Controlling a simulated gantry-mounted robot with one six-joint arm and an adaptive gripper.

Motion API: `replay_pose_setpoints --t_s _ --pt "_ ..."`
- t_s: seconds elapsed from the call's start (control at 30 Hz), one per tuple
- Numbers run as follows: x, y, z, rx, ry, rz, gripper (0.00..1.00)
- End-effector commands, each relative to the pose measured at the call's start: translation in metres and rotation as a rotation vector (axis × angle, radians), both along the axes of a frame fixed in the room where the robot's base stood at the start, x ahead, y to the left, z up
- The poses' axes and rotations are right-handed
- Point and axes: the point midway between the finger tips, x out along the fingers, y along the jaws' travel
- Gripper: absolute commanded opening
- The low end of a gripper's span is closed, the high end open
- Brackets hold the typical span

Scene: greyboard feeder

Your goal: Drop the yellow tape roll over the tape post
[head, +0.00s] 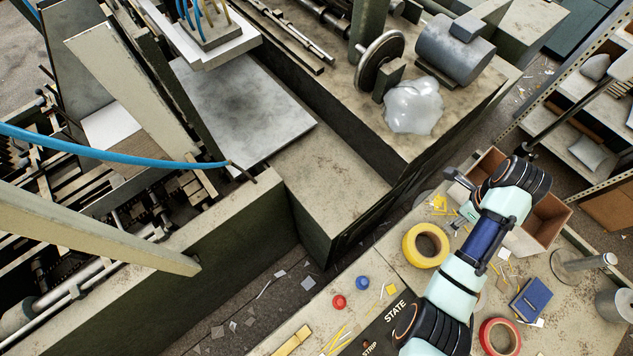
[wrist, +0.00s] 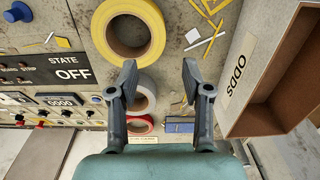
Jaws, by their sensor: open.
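The yellow tape roll (head: 408,247) lies flat on the bench in the head view, left of my arm. In the wrist view the yellow tape roll (wrist: 128,54) is at the top left, cut by the edge. My gripper (wrist: 160,76) is open and empty above the bench, apart from the roll; the roll lies beyond its left finger. In the head view my arm mostly hides the fingers. The tape post (head: 590,262) seems to be the grey metal rod on a round base at the right of the bench. I cannot make it out in the wrist view.
An open cardboard box (wrist: 240,122) marked ODDS stands right of my gripper. A red tape roll (head: 488,337), a blue box (head: 531,299) and a grey cylinder (head: 614,305) are on the bench. A pale roll (wrist: 148,87) shows below the yellow one. Yellow scraps lie around.

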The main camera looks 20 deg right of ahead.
Motion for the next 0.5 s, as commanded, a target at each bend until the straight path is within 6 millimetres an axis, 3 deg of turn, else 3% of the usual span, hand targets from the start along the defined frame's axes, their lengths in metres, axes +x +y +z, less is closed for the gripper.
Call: replay_pose_setpoints --t_s 0.07,0.17,0.23,0.3,0.4,0.5 --pt "0.023 0.021 0.002 -0.047 -0.038 0.156 0.49" --pt "0.076 0.080 0.016 -0.205 -0.141 0.597 0.49" --pt "0.112 0.145 0.037 -0.378 -0.222 1.006 0.49" --pt "0.133 0.216 0.067 -0.590 -0.288 1.409 0.49" --pt "0.133 0.306 0.114 -0.917 -0.339 1.870 0.49" --pt "0.116 0.367 0.154 -1.202 -0.347 2.153 0.49"
